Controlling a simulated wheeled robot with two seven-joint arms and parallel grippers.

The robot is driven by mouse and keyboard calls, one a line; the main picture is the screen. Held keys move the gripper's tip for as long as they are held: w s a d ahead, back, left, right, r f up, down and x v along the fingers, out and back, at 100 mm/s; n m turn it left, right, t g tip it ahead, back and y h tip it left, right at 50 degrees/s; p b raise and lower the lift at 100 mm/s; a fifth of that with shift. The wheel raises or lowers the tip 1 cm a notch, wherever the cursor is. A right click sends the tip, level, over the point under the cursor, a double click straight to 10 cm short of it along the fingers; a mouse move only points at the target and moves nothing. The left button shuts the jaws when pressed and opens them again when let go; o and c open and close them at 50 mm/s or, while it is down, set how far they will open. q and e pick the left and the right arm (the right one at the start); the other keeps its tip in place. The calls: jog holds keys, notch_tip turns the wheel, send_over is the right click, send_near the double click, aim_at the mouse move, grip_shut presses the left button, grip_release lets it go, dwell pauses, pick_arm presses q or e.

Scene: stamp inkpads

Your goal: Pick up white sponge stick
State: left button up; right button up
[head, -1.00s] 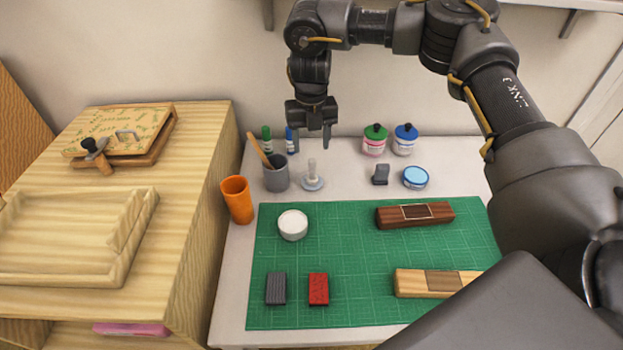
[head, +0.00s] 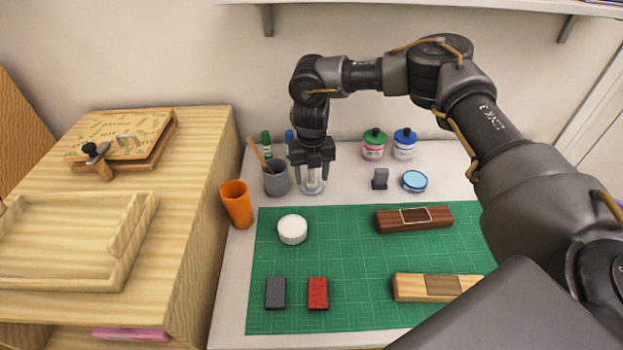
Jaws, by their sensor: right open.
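The white sponge stick (head: 312,187) stands upright on its round base at the back of the white table, just right of the grey cup. My right gripper (head: 312,176) points down over it, open, with its fingers on either side of the stick's upper part. The upper part of the stick is mostly hidden by the gripper; the base shows below the fingers. I cannot tell whether a finger touches it. My left gripper is not in view.
The grey cup (head: 276,181) with a wooden-handled tool stands close on the left. An orange cup (head: 237,204) is further left. A grey stamp (head: 380,179) and blue tin (head: 414,181) stand to the right. A white round container (head: 292,229) sits on the green mat (head: 350,260).

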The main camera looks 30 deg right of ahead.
jog(key=shift+f, duration=0.5)
jog(key=c, duration=1.1)
jog(key=shift+o, duration=0.2)
jog(key=shift+r, duration=0.1)
